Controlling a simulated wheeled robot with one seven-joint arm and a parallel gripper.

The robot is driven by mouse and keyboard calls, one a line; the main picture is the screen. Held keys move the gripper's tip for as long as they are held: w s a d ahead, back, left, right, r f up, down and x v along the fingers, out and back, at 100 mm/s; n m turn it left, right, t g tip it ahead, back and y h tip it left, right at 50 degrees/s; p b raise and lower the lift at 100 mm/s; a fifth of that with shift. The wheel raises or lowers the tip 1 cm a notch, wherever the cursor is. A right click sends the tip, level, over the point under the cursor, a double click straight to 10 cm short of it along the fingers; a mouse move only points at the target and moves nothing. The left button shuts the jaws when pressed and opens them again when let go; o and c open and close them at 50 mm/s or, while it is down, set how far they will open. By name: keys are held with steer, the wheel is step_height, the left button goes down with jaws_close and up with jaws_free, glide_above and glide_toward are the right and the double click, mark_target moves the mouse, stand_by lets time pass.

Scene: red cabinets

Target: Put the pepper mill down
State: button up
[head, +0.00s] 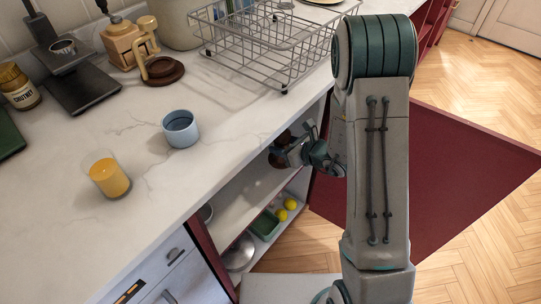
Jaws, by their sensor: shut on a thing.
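My gripper (292,152) is at the open front of the cabinet below the counter, by the upper shelf. It is shut on a dark reddish-brown thing, which I take to be the pepper mill (279,158). The mill is mostly hidden by the gripper and the counter edge. I cannot tell whether it touches the shelf (240,204) or how it is tilted.
The lower shelf holds a green tray (265,225), yellow fruit (286,209) and a metal bowl (240,253). A red cabinet door (460,175) stands open at right.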

mark_target(277, 162)
steer(key=a+f, duration=0.1)
steer(key=w+a, duration=0.1)
steer(key=shift+a+f, duration=0.35)
steer(key=shift+f+b, duration=0.5)
steer(key=shift+f, duration=1.4)
steer(key=shift+f, duration=0.1)
steer(key=shift+f+b, duration=0.15)
steer(key=shift+b, duration=0.15)
steer(key=o, duration=1.1)
